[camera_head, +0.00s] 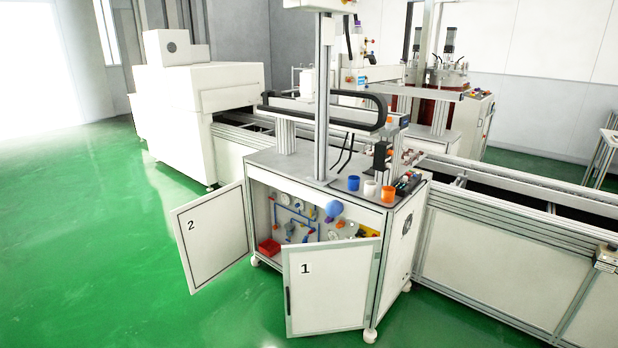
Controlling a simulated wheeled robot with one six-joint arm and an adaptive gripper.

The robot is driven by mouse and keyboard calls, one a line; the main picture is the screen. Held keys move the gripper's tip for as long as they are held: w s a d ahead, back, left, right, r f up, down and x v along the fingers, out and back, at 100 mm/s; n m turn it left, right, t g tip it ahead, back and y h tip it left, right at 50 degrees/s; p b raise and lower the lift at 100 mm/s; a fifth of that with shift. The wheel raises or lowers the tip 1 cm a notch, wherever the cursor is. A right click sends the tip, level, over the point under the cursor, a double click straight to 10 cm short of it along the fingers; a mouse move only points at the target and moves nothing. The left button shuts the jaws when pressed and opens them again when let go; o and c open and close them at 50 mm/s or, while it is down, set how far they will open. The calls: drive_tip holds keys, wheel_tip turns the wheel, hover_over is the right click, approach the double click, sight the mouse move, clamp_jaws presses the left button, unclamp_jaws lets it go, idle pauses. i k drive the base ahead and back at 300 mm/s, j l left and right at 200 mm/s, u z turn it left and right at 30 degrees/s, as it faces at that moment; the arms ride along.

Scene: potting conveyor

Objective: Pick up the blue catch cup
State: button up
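The blue catch cup (354,183) stands upright on the dark top of the white cabinet, near its front edge. It is the leftmost of a row of three cups. A white cup (370,187) is just right of it, and an orange cup (388,194) is at the right end. The cups look open at the top; what is inside them is too small to tell. My gripper is not in this view.
Cabinet doors 1 (330,287) and 2 (211,236) stand open into the green floor space. A metal column (322,100) rises left of the cups. A black block (380,157) stands behind them. The conveyor (520,235) runs to the right. Floor at left is clear.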

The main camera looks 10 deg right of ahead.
sight(354, 183)
drive_tip(key=i+l+z, duration=0.2)
drive_tip(key=i+l, duration=0.65)
drive_tip(key=i, duration=0.15)
